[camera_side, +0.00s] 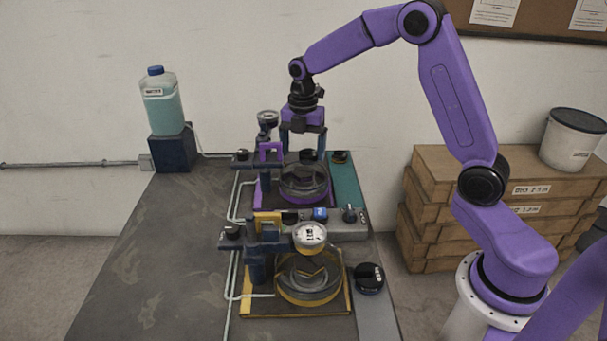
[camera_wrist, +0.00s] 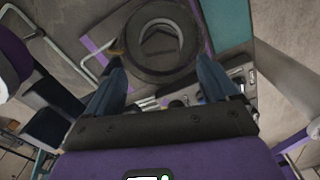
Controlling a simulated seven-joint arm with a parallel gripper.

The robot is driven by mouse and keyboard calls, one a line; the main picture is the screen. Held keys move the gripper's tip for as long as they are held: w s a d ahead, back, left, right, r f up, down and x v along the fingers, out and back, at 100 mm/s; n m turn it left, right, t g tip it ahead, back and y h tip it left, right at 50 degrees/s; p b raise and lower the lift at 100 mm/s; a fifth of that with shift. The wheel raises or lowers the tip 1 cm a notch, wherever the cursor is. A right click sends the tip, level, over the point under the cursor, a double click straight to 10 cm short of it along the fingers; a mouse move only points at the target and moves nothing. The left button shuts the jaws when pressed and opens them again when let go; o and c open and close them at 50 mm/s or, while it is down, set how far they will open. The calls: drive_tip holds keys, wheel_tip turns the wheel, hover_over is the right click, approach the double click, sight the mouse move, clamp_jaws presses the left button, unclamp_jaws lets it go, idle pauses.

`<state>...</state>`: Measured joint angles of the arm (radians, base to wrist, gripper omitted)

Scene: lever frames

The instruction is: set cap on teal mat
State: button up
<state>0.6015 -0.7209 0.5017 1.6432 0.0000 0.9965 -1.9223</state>
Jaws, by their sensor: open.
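The teal mat (camera_side: 345,182) lies at the right of the purple lever frame (camera_side: 258,194); its edge also shows at the top right of the wrist view (camera_wrist: 229,22). A black round cap-like piece (camera_side: 369,279) lies near the right table edge, beside the yellow frame; I cannot tell for sure that it is the cap. A dark round part (camera_side: 304,182) sits inside the purple frame and shows as a thick black ring in the wrist view (camera_wrist: 158,38). My gripper (camera_side: 304,152) is open and empty above the purple frame, fingers pointing down.
The yellow lever frame (camera_side: 345,312), with a round gauge (camera_side: 310,236), stands nearer the camera. A small dark object (camera_side: 340,157) is at the teal mat's far end. A bottle (camera_side: 162,105) stands at the back left. The table's left side is clear.

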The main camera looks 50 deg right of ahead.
sight(303, 171)
drive_tip(key=shift+s+f, duration=0.1)
drive_tip(key=shift+f, duration=2.7)
drive_tip(key=c, duration=1.3)
drive_tip(key=shift+r, duration=0.1)
drive_tip(key=shift+c, duration=0.9)
